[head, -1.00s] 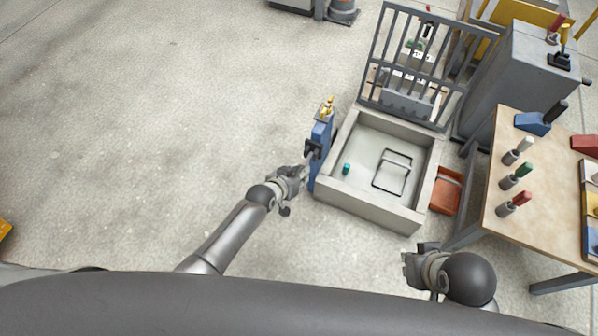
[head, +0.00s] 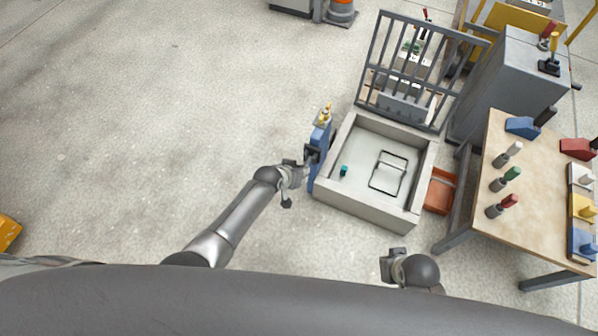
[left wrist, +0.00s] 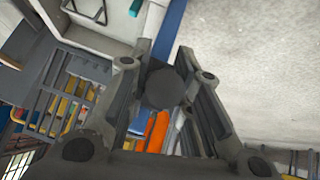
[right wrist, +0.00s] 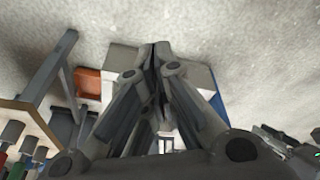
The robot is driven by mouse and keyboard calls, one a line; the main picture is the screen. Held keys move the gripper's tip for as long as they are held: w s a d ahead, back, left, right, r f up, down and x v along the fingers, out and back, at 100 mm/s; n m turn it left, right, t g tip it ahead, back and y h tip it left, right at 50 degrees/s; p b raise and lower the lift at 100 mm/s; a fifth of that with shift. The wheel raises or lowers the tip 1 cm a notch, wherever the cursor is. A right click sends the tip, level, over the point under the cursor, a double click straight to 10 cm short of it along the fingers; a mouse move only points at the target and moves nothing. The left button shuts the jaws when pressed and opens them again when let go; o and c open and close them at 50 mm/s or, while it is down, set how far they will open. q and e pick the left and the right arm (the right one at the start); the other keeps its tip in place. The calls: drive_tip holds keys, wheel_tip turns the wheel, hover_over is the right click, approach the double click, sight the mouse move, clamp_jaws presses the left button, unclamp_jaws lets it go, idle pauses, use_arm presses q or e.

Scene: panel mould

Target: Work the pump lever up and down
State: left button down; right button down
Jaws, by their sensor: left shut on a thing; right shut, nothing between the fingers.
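The blue pump (head: 319,150) stands upright against the left wall of the mould, with brass-coloured fittings (head: 325,115) on top. My left gripper (head: 308,157) is at its left side. In the left wrist view, the left gripper (left wrist: 165,75) is shut on the dark round end of the pump lever (left wrist: 165,89), which sits between its fingers. The rest of the lever is hidden, so I cannot tell its angle. My right gripper (head: 390,263) is shut and empty, in front of the mould. Its closed fingers show in the right wrist view (right wrist: 154,52).
The pale mould box (head: 365,210) holds a wire frame (head: 389,172) and a small teal piece (head: 344,171). A barred panel (head: 420,70) stands behind it. An orange bin (head: 440,190) and a table (head: 530,205) with levers are at right.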

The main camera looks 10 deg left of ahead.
use_arm(q)
drive_tip(key=shift+w+d+r+g+y+p, duration=0.1)
drive_tip(key=shift+w+r+g+y+p, duration=0.2)
drive_tip(key=shift+r+g+p, duration=0.55)
use_arm(e)
drive_tip(key=s+f, duration=0.3)
drive_tip(key=f, duration=0.5)
drive_tip(key=shift+d+g, duration=0.15)
drive_tip(key=shift+g, duration=0.15)
use_arm(q)
drive_tip(key=shift+f, duration=0.2)
drive_tip(key=c, duration=1.3)
unclamp_jaws()
drive_tip(key=v, duration=1.2)
drive_tip(key=shift+f, duration=0.1)
